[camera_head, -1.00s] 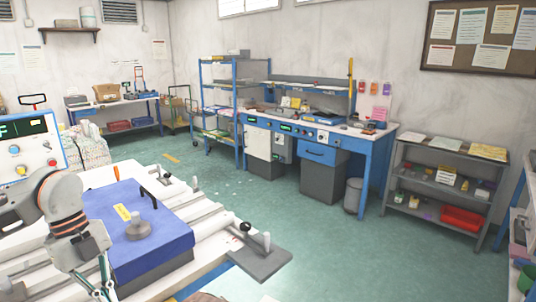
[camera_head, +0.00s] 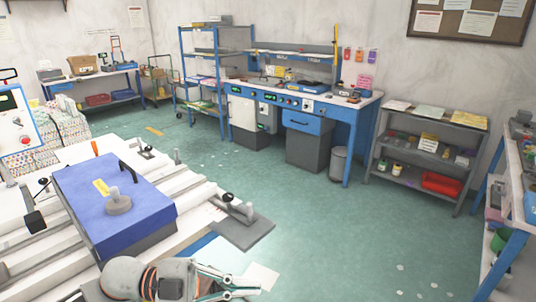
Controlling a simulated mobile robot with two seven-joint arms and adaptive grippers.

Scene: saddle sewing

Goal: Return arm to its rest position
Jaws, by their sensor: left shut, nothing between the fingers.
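My left arm lies low at the bottom of the head view, in front of the sewing table. Its gripper (camera_head: 252,288) points to the right, past the table's front edge and above the floor. It is shut and empty. The blue block (camera_head: 115,205) with a grey round knob and a yellow label sits on the white railed table (camera_head: 88,152) to the left, apart from the gripper. My right gripper is out of view.
A grey plate with a lever (camera_head: 243,226) juts from the table's right end. A control box (camera_head: 18,130) stands at the left edge. A blue workbench (camera_head: 305,105) and grey shelf (camera_head: 430,160) line the back. Green floor (camera_head: 330,235) is open between.

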